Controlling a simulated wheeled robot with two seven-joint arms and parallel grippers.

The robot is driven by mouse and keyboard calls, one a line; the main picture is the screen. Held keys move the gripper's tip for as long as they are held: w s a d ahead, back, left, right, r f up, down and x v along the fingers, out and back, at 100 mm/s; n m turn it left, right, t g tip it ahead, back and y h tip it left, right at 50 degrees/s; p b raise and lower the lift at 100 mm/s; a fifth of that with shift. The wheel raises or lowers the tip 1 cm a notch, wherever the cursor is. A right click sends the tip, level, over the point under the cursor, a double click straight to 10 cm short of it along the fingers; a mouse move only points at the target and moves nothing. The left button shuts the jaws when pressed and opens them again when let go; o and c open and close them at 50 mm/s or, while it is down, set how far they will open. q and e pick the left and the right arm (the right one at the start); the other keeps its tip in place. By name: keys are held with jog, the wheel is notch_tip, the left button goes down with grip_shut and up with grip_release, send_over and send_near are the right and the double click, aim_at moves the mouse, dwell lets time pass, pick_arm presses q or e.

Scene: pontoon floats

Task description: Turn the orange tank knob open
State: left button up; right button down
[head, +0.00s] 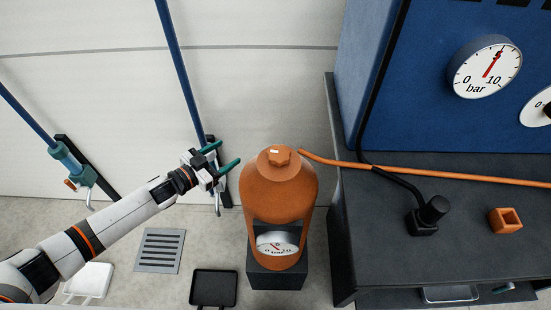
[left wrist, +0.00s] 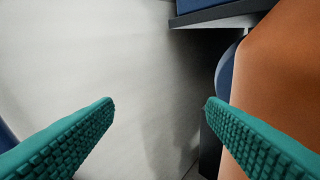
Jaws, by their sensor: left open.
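The orange tank (head: 279,190) stands upright on a dark block (head: 276,277). Its orange knob (head: 279,156) sits on top, with a small white mark on it. A round gauge (head: 277,243) shows in an opening low on the tank's front. My left gripper (head: 231,154) is open and empty, just left of the tank's top and apart from the knob. In the left wrist view its green fingers (left wrist: 160,104) are spread wide, and the tank's side (left wrist: 280,75) fills the right. The knob does not show in that view. My right gripper is not in view.
A dark bench (head: 385,215) stands right of the tank, with a black fitting (head: 428,215), an orange block (head: 505,220) and an orange hose (head: 420,173). A blue cabinet with gauges (head: 487,67) rises behind. Blue pipes (head: 180,70) run along the left wall.

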pick_arm(q)
jog(key=s+d+r+m+g+h+b, duration=0.1)
jog(key=s+d+r+m+g+h, duration=0.3)
jog(key=r, duration=0.5)
jog(key=m+g+h+b, duration=0.1)
jog(key=m+g+h, duration=0.1)
jog(key=g+h, duration=0.15)
send_near(279, 152)
jog(key=shift+g+y, duration=0.25)
jog(key=shift+y, duration=0.2)
jog(key=p+x, duration=0.1)
jog(key=x, duration=0.9)
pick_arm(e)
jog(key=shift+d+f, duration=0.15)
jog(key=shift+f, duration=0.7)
pick_arm(q)
jog(key=c, duration=1)
jog(key=shift+n, duration=0.3)
